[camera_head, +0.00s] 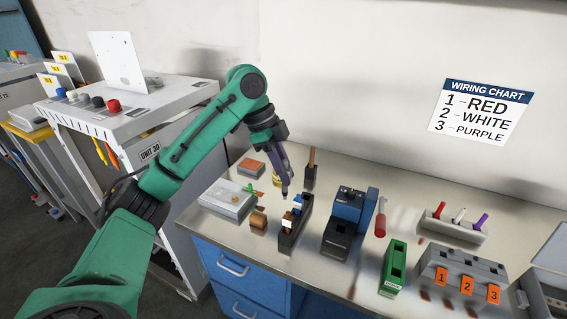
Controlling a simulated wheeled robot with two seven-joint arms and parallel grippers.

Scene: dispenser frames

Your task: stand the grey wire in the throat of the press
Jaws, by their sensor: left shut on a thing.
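My left gripper (286,188) points down above the bench, just behind a long black holder (289,239). It is shut on a thin greyish thing that looks like the grey wire, mostly hidden between the fingers. The holder has blue, white and brown pieces in it. The press (347,208), blue with a black base, stands upright to the right of the gripper, apart from it. The opening of its throat is too small to make out clearly. My right gripper is out of view.
A red-handled tool (380,222) and a green block (393,268) stand right of the press. A rack (452,230) holds red, white and purple wires behind a grey numbered block (462,272). A grey box (228,202) lies to the left. A wiring chart (481,110) hangs on the wall.

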